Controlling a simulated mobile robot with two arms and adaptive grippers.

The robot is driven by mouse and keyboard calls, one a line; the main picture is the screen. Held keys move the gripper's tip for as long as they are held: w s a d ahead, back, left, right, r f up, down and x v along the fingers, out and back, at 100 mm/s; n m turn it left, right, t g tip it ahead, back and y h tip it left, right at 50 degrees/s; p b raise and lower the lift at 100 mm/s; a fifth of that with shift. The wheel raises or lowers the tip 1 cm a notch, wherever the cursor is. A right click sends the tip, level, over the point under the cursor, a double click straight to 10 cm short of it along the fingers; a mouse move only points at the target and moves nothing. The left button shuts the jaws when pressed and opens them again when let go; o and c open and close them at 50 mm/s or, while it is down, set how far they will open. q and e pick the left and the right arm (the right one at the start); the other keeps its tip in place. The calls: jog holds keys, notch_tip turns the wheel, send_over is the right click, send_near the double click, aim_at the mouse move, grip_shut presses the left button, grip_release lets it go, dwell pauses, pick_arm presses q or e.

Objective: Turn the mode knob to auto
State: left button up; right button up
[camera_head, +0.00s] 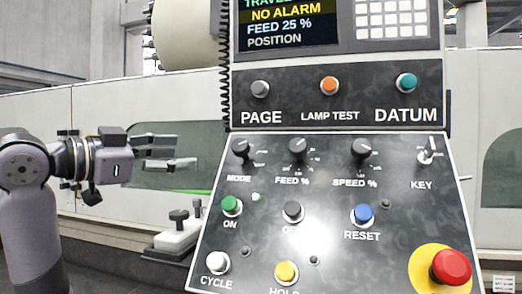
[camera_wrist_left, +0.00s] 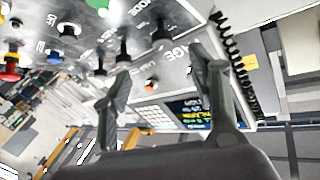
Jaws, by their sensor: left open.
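The mode knob (camera_head: 241,147) is a small black knob at the upper left of the sloping control panel, above the MODE label. Its exact setting and the small marks around it are too small to read. In the left wrist view the mode knob (camera_wrist_left: 162,31) shows beyond the fingers, near the top middle. My left gripper (camera_head: 194,152) is open and empty, left of the panel at about the knob's height in the picture. In the left wrist view the two fingers (camera_wrist_left: 159,66) are spread apart, with nothing between them. My right gripper is not in view.
The feed knob (camera_head: 298,149) and speed knob (camera_head: 362,149) stand to the right of the mode knob. The green ON button (camera_head: 231,206) is below it, the grey PAGE button (camera_head: 260,89) above. A coiled black cable (camera_head: 225,60) hangs along the panel's left edge.

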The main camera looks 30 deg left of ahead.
pick_arm(q)
jog(key=p, duration=0.3)
send_near(234, 148)
jog(key=p+x, duration=0.2)
jog(key=x, duration=0.8)
jog(key=shift+w+d, duration=0.1)
jog(key=shift+w, duration=0.2)
jog(key=shift+w+d+p, duration=0.1)
jog(key=shift+w+p, duration=0.25)
jog(key=shift+w, duration=0.3)
jog(key=shift+s, duration=0.1)
jog(key=c, duration=1.2)
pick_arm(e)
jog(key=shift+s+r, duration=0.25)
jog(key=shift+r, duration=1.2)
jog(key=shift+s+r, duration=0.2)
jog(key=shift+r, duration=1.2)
